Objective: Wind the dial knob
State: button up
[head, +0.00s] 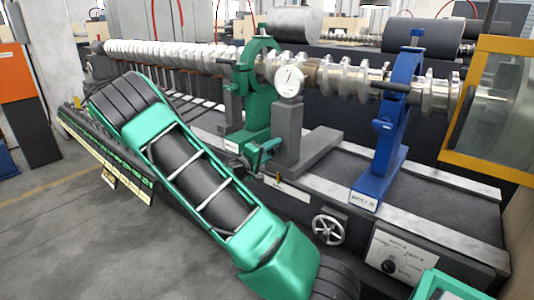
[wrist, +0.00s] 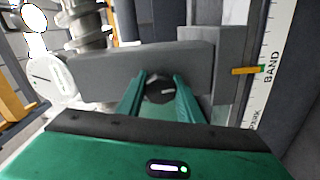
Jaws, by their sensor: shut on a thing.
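The black round dial knob (wrist: 159,92), with a small pale mark on its face, sits between the two green fingers of my gripper (wrist: 159,78) in the wrist view. The fingers are closed on it from both sides. My gripper also shows small in the head view (head: 264,151), low in front of the green ring-shaped stand (head: 249,70) and left of the grey post. The knob is too small and covered to make out there. The grey post (wrist: 130,72) with a round white gauge (wrist: 48,80) stands just beyond the fingers; the gauge also shows in the head view (head: 289,82).
A scale strip lettered BAND (wrist: 270,68) with an orange pointer (wrist: 250,70) runs close at the right. A long metal shaft (head: 330,76), a blue stand (head: 398,110), a handwheel (head: 328,229) and a panel with its own knob (head: 389,266) are nearby.

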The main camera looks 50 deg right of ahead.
aim_at(270, 151)
jog(key=o, duration=0.9)
jog(key=shift+f, duration=0.25)
jog(key=shift+o, duration=0.6)
jog(key=shift+r, duration=0.1)
jog(key=shift+s+a+r, duration=0.1)
jog(key=shift+a, duration=1.65)
jog(key=shift+s+a, duration=0.1)
jog(key=shift+a, duration=1.65)
